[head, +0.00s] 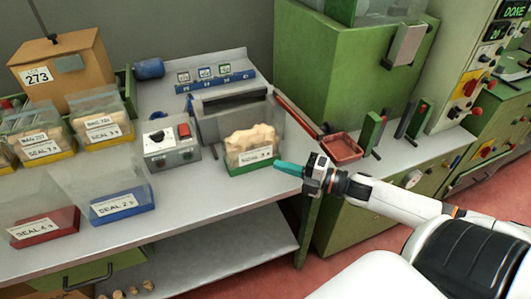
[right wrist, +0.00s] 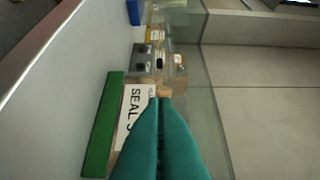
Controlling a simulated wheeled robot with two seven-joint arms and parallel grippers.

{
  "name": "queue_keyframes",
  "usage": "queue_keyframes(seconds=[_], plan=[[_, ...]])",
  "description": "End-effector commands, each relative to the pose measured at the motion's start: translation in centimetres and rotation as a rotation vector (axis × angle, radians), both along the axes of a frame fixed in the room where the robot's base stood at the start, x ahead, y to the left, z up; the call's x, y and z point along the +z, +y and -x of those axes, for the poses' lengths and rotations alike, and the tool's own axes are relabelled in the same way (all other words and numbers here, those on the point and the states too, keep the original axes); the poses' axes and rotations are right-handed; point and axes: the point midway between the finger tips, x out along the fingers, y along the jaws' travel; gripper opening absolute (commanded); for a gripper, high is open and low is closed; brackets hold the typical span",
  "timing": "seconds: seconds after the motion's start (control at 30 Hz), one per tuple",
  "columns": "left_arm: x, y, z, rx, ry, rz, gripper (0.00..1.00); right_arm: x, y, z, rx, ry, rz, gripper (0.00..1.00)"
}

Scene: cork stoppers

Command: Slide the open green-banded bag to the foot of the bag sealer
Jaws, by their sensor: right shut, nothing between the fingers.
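The open green-banded bag (head: 262,166) stands upright on the bench, filled with cork stoppers, its clear top open. It is just in front of the grey bag sealer (head: 208,125), at the sealer's right end. My right gripper (head: 279,165) is shut and empty, its teal fingertips at the bag's right front side. In the right wrist view the shut fingertips (right wrist: 161,102) lie over the bag's white label (right wrist: 133,112), beside the green band (right wrist: 103,130). I cannot tell whether they touch the bag. My left gripper is not in view.
A control box (head: 171,147) stands left of the bag. Blue-banded (head: 123,205) and red-banded (head: 45,227) bags stand at the left front. Yellow-banded bags and a cardboard box (head: 62,70) stand behind them. A red tray (head: 343,148) is at the right. The bench front is clear.

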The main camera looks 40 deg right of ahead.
Motion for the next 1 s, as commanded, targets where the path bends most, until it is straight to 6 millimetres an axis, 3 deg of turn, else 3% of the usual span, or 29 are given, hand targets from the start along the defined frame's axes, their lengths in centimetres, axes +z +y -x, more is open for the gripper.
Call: queue_keyframes(seconds=[0.23,0.5,1.0], plan=[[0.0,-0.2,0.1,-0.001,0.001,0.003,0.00,0.2,2.1,-3.5,0.000,-0.003,-0.001,0.00],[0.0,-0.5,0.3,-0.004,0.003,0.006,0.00,0.0,1.2,-6.3,-0.001,0.000,0.000,0.00],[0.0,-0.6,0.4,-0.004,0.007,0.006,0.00,0.0,1.0,-7.1,-0.001,0.003,-0.001,0.00]])
